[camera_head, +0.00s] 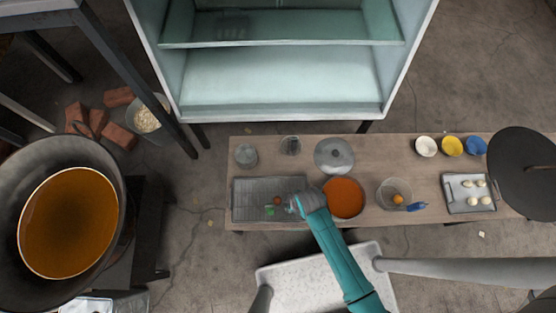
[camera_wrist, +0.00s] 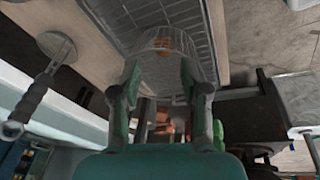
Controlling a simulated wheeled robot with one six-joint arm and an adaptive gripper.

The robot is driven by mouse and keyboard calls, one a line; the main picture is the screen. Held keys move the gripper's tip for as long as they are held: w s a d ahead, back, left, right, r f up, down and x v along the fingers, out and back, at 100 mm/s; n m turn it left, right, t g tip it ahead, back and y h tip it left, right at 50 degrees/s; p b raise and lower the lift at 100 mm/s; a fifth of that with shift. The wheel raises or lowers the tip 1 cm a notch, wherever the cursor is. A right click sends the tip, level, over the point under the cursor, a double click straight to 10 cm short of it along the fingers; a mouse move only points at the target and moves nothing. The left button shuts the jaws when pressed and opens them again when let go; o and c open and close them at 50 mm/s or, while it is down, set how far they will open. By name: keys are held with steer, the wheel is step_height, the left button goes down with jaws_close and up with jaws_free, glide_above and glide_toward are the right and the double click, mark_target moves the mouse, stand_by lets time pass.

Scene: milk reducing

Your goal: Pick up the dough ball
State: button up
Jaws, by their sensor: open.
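Several pale, round dough balls (camera_head: 473,201) lie on a small tray (camera_head: 453,206) at the right end of the table in the head view. A small brownish-orange ball (camera_head: 277,200) shows at the wire rack tray (camera_head: 244,203) on the left; I cannot tell whether it is dough. My gripper (camera_head: 272,207) is over this rack, far left of the pale balls. In the wrist view my gripper (camera_wrist: 160,78) has its fingers apart. A brownish-orange thing (camera_wrist: 163,43) shows beyond the fingertips, inside or behind a see-through rounded shape.
The wooden table (camera_head: 375,155) also bears an orange-filled pan (camera_head: 344,198), a round lid (camera_head: 334,155), a bowl with an orange ball (camera_head: 394,190) and three small bowls (camera_head: 451,146). A large wok of oil (camera_head: 68,222) stands left. A cabinet (camera_head: 280,80) stands behind.

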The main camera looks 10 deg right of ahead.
mark_target(278, 200)
steer(key=shift+w+a+f+n+g, duration=0.35)
steer(key=shift+w+a+f, duration=0.4)
steer(key=shift+f, duration=1.1)
steer(key=shift+w+a+f+n+g, duration=0.35)
steer(key=shift+w+a+f, duration=0.35)
steer(key=shift+f, duration=1.1)
steer(key=shift+w+a+f+n+g, duration=0.35)
steer(key=shift+w+a+f, duration=0.35)
steer(key=shift+f, duration=1.15)
steer(key=c, duration=0.4)
